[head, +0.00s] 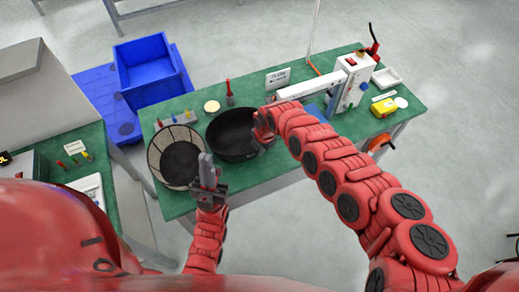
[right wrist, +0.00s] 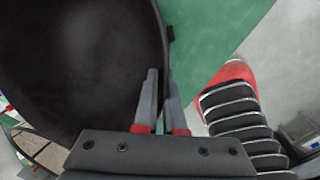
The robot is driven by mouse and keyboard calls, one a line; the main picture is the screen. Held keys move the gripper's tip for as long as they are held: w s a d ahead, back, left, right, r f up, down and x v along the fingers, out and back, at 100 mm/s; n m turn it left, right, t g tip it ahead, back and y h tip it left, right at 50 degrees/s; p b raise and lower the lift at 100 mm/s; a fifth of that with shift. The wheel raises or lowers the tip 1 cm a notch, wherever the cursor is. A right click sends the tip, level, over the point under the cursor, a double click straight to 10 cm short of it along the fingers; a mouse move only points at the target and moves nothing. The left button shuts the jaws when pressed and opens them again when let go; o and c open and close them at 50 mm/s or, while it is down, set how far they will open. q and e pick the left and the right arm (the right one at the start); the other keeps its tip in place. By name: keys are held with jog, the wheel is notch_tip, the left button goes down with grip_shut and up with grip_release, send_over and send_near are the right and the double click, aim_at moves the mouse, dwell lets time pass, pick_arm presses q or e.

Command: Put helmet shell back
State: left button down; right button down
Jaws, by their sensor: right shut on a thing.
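The black, bowl-like helmet shell (head: 232,136) is open side up at the middle of the green table (head: 300,146). My right gripper (head: 263,128) is at the shell's right rim. In the right wrist view the shell (right wrist: 85,60) fills the left side, and my right gripper (right wrist: 160,100) is shut on its rim, one finger on each side. I cannot tell whether the shell touches the table. My left gripper (head: 207,172) points upward in front of the table, between the shell and a round pale-rimmed holder (head: 156,148). Its fingers overlap in view.
The round holder has a dark inside and stands left of the shell. A white-grey test machine (head: 352,82), a yellow device (head: 384,107) and a white tray (head: 387,77) are on the right. A pegged block (head: 178,119) is behind the holder. A blue bin (head: 147,62) stands beyond the table.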

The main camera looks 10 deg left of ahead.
jog(key=c, duration=1)
grip_release()
jog(key=shift+f, duration=0.1)
